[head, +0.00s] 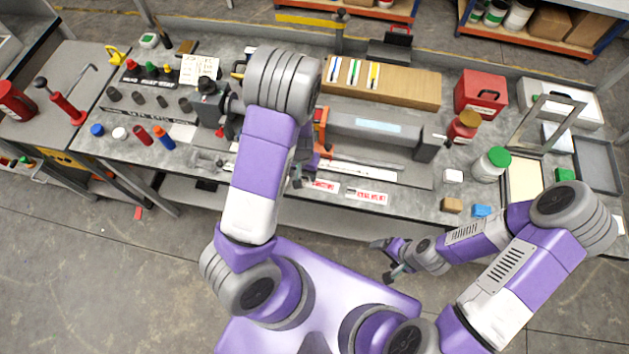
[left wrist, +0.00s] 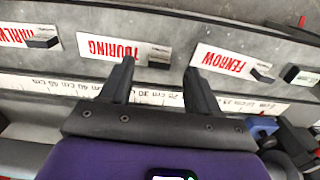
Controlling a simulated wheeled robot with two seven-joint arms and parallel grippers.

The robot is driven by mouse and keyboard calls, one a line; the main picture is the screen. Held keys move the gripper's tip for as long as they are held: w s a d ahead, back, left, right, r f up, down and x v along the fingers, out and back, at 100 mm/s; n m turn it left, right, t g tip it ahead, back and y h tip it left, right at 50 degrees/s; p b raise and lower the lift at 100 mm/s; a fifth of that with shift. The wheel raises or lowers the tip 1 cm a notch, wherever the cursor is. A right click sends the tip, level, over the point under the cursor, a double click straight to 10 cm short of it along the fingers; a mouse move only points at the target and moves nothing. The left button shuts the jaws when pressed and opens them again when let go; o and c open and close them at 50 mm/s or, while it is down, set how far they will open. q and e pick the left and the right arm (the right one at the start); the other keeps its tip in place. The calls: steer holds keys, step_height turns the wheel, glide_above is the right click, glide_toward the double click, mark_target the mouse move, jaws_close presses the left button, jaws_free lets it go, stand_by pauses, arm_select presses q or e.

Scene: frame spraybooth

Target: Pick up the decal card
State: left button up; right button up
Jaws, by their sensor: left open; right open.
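Several white cards with red lettering lie in a row along the bench's front strip. In the left wrist view one reads "TOURING" (left wrist: 108,48), one "FENROW" (left wrist: 222,60), and a third (left wrist: 18,36) is cut off at the left edge. Each has a small dark block at one end. Two cards show in the head view, one (head: 325,186) beside my left gripper and one (head: 367,196) further right. I cannot tell which is the decal card. My left gripper (head: 303,170) is open and empty above the row. My right gripper (head: 384,260) is open and empty off the bench front.
A steel ruler (left wrist: 60,86) runs alongside the cards. A grey machine (head: 375,128) and a cardboard box (head: 410,90) stand behind. My left arm hides part of the bench.

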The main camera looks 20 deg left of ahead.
mark_target(303, 176)
arm_select(q)
step_height(303, 176, down, 3)
steer(key=shift+w+f, duration=0.1)
steer(key=shift+f, duration=0.05)
steer(key=shift+c, duration=0.4)
steer(key=c, duration=1)
steer(key=shift+c, duration=0.2)
